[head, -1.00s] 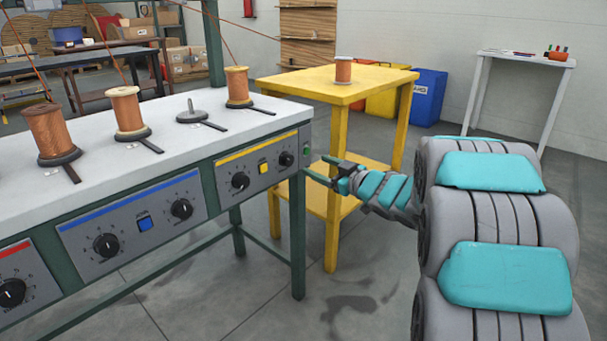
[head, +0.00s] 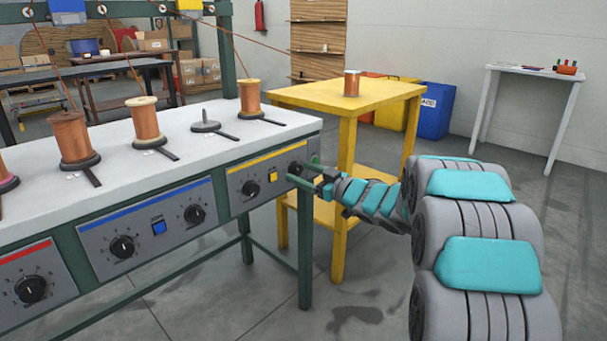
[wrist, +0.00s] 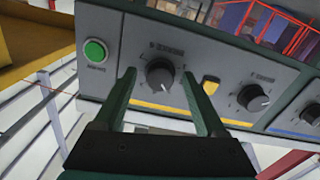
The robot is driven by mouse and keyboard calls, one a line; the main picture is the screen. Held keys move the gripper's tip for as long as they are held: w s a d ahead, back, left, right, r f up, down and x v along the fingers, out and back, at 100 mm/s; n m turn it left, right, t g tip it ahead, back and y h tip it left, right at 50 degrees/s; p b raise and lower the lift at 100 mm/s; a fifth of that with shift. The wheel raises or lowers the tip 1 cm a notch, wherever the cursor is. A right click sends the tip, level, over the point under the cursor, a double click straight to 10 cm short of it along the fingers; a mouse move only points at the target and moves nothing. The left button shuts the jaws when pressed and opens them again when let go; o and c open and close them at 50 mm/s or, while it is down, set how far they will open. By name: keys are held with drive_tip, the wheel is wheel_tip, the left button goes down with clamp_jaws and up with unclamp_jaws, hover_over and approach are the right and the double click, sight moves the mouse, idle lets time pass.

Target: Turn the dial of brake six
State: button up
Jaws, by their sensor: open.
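The dial at the right end of the yellow-striped panel (head: 296,168) is a black round knob, taken as brake six's; its label is too small to read surely. In the wrist view this dial (wrist: 160,74) sits between my gripper's two green fingers (wrist: 159,76), with its pointer line facing down. My gripper (head: 307,171) is open at the right end of the panel, one finger on each side of the dial. Contact between fingers and knob cannot be told.
A second dial (wrist: 252,97) and a yellow button (wrist: 211,85) lie beside it. A green button (wrist: 95,50) is on the other side. The yellow table (head: 350,95) with a copper spool (head: 351,84) stands close behind my gripper.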

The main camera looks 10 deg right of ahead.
drive_tip(key=shift+c, duration=0.3)
clamp_jaws()
idle(0.3)
